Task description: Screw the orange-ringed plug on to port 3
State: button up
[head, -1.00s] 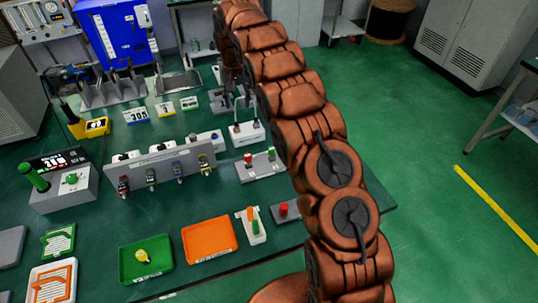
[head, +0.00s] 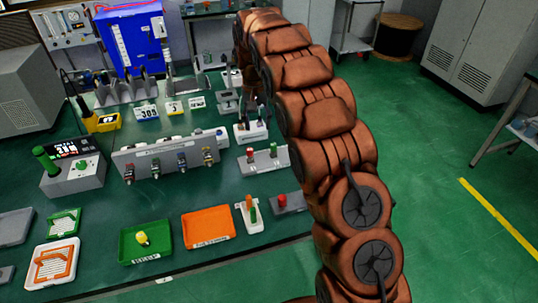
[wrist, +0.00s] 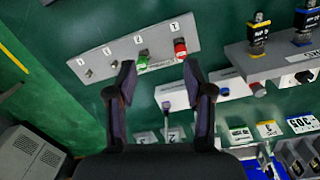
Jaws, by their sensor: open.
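A grey panel (head: 150,158) on the green bench carries a row of hanging plugs with red, green, blue and yellow-orange bands. The yellow-orange-banded plug (head: 208,156) is at the row's right end, and the wrist view shows it (wrist: 258,30) at the upper right. I cannot tell whether its band counts as the orange ring.
A green tray (head: 128,250) and an orange tray (head: 195,240) lie at the bench front. A blue case (head: 130,45) stands at the back. White blocks (wrist: 185,95) and number tags (wrist: 268,130) sit near my fingers. Green floor is open to the right.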

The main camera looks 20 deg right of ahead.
jog(key=s+f+b, duration=0.3)
jog(key=s+b, duration=0.2)
jog(key=s, duration=0.2)
jog(key=shift+d+f+g, duration=0.3)
jog(key=shift+f, duration=0.1)
jog(key=shift+s, duration=0.1)
jog(key=s+r+n, duration=0.1)
jog(key=s+r, duration=0.1)
jog(key=s, duration=0.6)
jog(key=s+r, duration=0.3)
jog(key=s, duration=0.6)
jog(key=s+a+f+n, duration=0.1)
jog(key=s, duration=1)
jog(key=s+f+n, duration=0.1)
jog(key=s+f, duration=0.1)
jog(key=s, duration=1)
jog(key=shift+a+f+n+g+p, duration=0.3)
jog(key=shift+a, duration=0.1)
